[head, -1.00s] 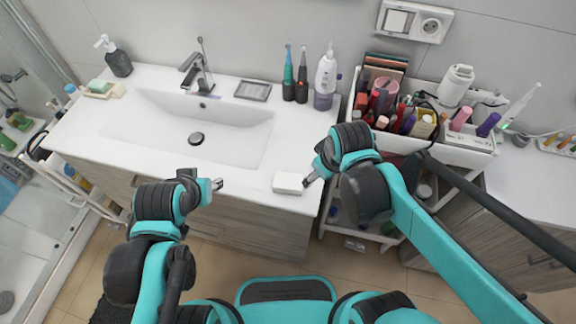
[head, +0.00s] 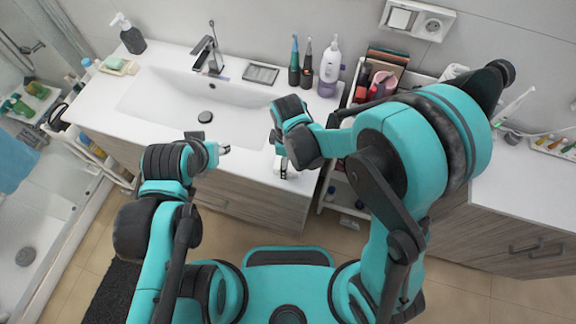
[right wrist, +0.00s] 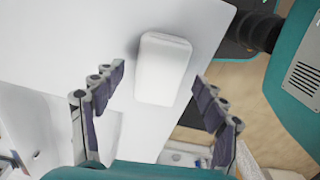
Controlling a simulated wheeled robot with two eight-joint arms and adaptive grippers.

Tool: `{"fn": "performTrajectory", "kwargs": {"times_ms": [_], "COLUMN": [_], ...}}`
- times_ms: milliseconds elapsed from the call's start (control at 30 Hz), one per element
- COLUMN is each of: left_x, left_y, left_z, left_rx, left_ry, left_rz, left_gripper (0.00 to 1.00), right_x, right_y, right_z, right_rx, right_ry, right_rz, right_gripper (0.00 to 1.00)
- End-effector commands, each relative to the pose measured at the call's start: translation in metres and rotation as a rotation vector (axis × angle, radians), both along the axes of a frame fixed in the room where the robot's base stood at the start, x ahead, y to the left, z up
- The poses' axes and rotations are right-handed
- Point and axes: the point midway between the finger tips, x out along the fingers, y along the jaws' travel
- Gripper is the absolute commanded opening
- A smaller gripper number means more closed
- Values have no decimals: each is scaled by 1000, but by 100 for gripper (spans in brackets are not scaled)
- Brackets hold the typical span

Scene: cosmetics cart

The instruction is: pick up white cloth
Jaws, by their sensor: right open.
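The white cloth (right wrist: 163,68) is a small folded white block lying flat on the white washbasin counter (head: 95,110), close to its front edge. In the right wrist view it lies ahead, between the spread fingers of my right gripper (right wrist: 158,77), which is open and empty; I see no contact. In the head view my right gripper (head: 282,168) is over the counter's front edge and hides most or all of the cloth. My left gripper (head: 224,149) hovers in front of the basin, away from the cloth; its fingers are too small to judge.
The sink basin (head: 165,100) is behind the grippers. Two electric toothbrushes (head: 300,68) and a white-and-purple bottle (head: 329,68) stand at the counter's back right. A cosmetics cart (head: 345,103) stands right of the counter, partly hidden by my right arm.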

Motion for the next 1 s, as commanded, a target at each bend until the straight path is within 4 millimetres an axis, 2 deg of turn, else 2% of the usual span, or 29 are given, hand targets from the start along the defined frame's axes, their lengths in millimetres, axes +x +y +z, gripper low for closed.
{"fn": "performTrajectory", "kwargs": {"times_ms": [33,133,367,400,567,600,1000], "left_x": [0,0,0,0,0,0,0], "left_y": [0,0,0,0,0,0,0], "left_z": [-4,-6,-5,-5,-5,-5,-4], "left_rx": [0,0,0,0,0,0,0], "left_ry": [0,0,0,0,0,0,0], "left_rz": [0,0,0,0,0,0,0], "left_gripper": [40,40,40,40,40,40,40], "right_x": [1,1,1,1,1,1,1], "right_y": [0,0,-1,-1,-1,-1,-1], "right_z": [-10,-18,-19,-19,-19,-19,-16], "right_rx": [0,0,0,0,0,0,0], "right_ry": [0,0,-1,-1,-1,-1,-1], "right_rz": [-1,-1,-2,-2,-2,-2,-2], "right_gripper": [72,72,72,70,28,23,23]}}
